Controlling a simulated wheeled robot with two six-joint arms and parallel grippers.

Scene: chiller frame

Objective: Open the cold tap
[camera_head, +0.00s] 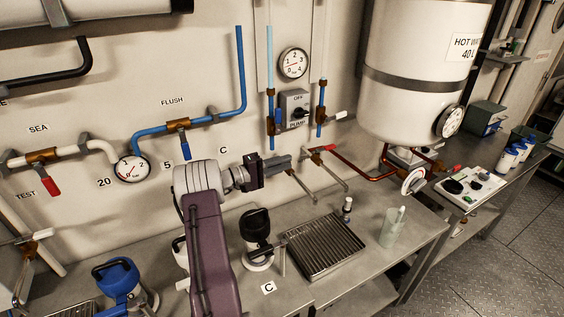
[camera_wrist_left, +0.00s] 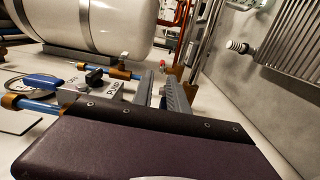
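Two taps with grey spouts stick out from the wall above the drain grate (camera_head: 322,247). The left spout (camera_head: 302,186) comes out just beyond my left gripper (camera_head: 287,162); I see no cold label, and its handle is hidden or not clear. The right tap has a red handle (camera_head: 326,148) and its own spout (camera_head: 334,174). A red handle tip (camera_wrist_left: 163,64) on brass shows beyond the fingertips in the left wrist view. My left gripper (camera_wrist_left: 161,78) has a gap between its fingers, with nothing seen held. My right gripper is not in view.
The pump switch box (camera_head: 294,108) and blue pipes (camera_head: 270,115) are on the wall above the gripper. The hot water tank (camera_head: 410,75) hangs at right. A black-topped appliance (camera_head: 256,226), small bottle (camera_head: 347,204) and clear cup (camera_head: 391,230) stand on the counter.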

